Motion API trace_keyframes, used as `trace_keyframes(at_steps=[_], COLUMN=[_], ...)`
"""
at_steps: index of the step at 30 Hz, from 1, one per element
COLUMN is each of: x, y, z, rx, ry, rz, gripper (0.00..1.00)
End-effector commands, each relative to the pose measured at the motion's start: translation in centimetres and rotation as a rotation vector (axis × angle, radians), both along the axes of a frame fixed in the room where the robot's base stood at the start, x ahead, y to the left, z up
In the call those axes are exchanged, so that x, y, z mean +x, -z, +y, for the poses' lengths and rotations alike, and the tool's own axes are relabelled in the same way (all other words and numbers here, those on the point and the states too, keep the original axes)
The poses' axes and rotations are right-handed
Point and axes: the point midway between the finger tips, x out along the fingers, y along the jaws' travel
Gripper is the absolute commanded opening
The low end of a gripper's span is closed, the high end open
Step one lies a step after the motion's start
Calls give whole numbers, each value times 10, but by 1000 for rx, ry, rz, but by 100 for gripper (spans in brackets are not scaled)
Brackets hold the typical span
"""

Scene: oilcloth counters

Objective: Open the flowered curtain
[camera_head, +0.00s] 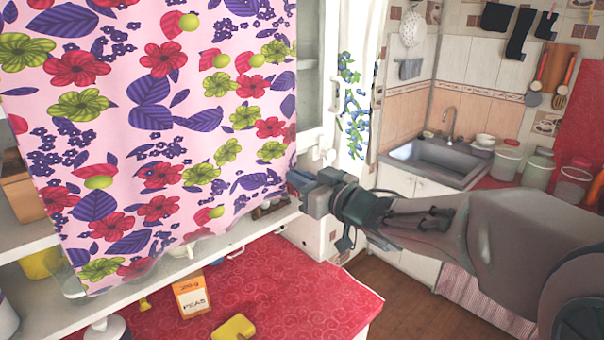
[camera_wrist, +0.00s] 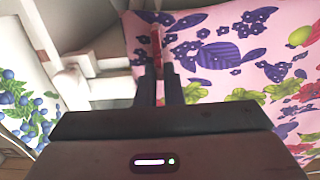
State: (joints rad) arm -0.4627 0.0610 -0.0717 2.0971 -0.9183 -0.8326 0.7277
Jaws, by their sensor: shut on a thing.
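The flowered curtain (camera_head: 150,120) is pink with red, green and purple flowers. In the head view it hangs across the shelf unit at the left and covers most of its front. My gripper (camera_head: 296,184) is at the curtain's right edge, low on that side. In the wrist view the curtain (camera_wrist: 235,60) fills the upper right, and my gripper (camera_wrist: 160,70) is shut on its edge, with a narrow reddish strip of cloth between the fingers. The fingertips partly hide the gripped cloth.
Below the curtain is a red patterned counter (camera_head: 290,280) with an orange-and-white peas box (camera_head: 192,296) and a yellow object (camera_head: 233,328). Shelves (camera_head: 40,240) show at the left. A sink (camera_head: 440,158) and several jars stand at the back right. Brown floor lies between the counters.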

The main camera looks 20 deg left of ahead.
Motion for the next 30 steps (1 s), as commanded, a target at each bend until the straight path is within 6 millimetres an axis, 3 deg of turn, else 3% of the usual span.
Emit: trace_keyframes(at_steps=[16,18,19,30], x=[2,2,2,0], y=[-1,-1,-1,0], z=[1,1,1,-5], rx=[2,2,2,1], ry=[-12,-12,-12,-10], rz=[-2,-2,-2,-3], gripper=[0,27,29,29])
